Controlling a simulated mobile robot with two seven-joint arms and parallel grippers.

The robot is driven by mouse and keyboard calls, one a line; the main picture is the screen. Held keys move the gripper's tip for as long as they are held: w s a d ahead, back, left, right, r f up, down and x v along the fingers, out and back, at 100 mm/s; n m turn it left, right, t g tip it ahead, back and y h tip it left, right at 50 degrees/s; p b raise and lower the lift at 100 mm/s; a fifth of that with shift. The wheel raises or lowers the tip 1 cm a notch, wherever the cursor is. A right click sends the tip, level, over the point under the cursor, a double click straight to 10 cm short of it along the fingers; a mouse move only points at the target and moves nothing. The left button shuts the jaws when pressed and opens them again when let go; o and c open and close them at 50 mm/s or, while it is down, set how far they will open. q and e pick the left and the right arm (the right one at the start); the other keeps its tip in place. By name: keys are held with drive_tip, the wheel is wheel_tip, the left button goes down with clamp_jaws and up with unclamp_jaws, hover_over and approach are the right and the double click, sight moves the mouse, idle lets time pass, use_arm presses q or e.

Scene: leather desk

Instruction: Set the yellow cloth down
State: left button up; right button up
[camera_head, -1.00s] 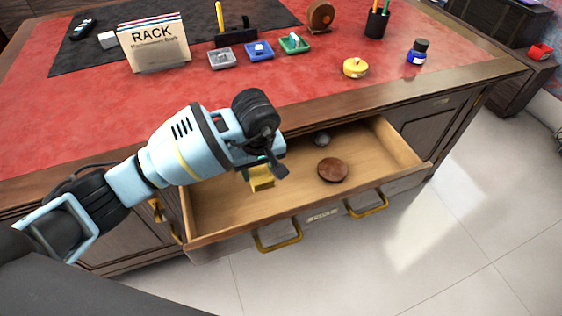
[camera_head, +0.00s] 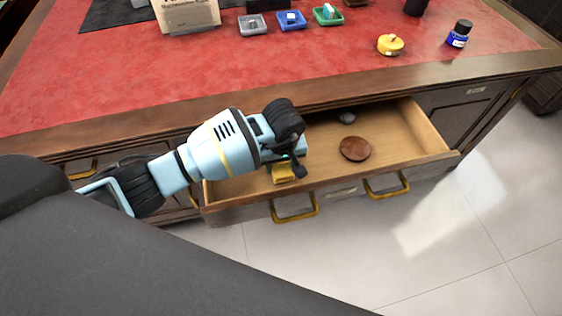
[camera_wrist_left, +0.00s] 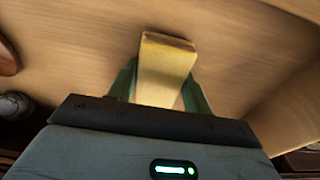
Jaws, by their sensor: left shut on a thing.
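The yellow cloth (camera_head: 283,175) looks like a small folded yellow block. My left gripper (camera_head: 290,165) is shut on it, inside the open wooden drawer (camera_head: 320,167). In the left wrist view the cloth (camera_wrist_left: 165,68) sits between the two greenish fingers of the gripper (camera_wrist_left: 160,85), with its far end sticking out over the drawer's wooden bottom (camera_wrist_left: 240,50). I cannot tell whether the cloth touches the drawer bottom. My right gripper is not in view.
A round brown disc (camera_head: 355,148) and a small grey round thing (camera_head: 347,117) lie in the drawer. On the red desk top (camera_head: 230,73) stand a yellow round thing (camera_head: 390,45), an ink bottle (camera_head: 459,33) and small trays (camera_head: 291,20). The drawer's right side has free room.

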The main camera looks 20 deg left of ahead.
sight(282, 168)
use_arm(q)
drive_tip(key=shift+f, duration=0.2)
drive_tip(key=o, duration=0.9)
drive_tip(key=shift+r, duration=0.1)
drive_tip(key=shift+o, duration=0.2)
drive_tip(key=shift+r, duration=0.1)
wheel_tip(282, 168, up, 12)
drive_tip(key=s+p, duration=0.1)
drive_tip(key=shift+d, duration=0.4)
